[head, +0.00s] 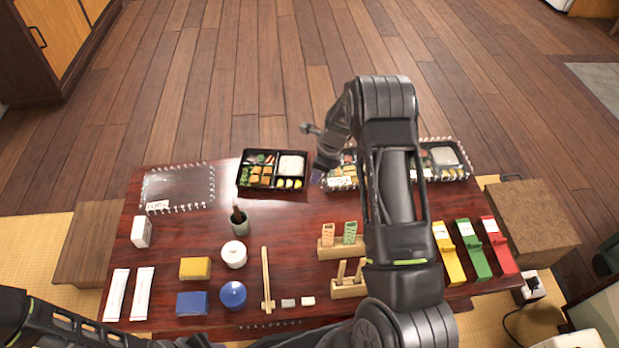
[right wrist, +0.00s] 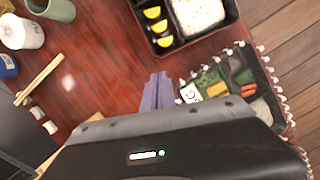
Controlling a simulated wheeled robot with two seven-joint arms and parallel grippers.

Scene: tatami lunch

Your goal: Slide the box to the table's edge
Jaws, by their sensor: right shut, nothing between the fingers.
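An open black lunch box (head: 272,188) with rice and other food sits at the back middle of the table; its corner shows in the right wrist view (right wrist: 178,45). To its right is a food box with a clear, knobbly rim (head: 328,186), partly hidden by my right arm; it also shows in the right wrist view (right wrist: 262,68). My right gripper (head: 318,172) is shut and empty, its purple fingertips (right wrist: 157,92) low between these two boxes. Whether they touch either box I cannot tell. My left arm enters at the lower left; its gripper is not in view.
A clear knobbly-edged tray (head: 178,186) lies at the back left. Another food box (head: 452,160) is at the back right. A cup (head: 239,222), a white jar (head: 233,255) and wooden holders (head: 340,247) stand nearer. Beyond the table's far edge is open wooden floor.

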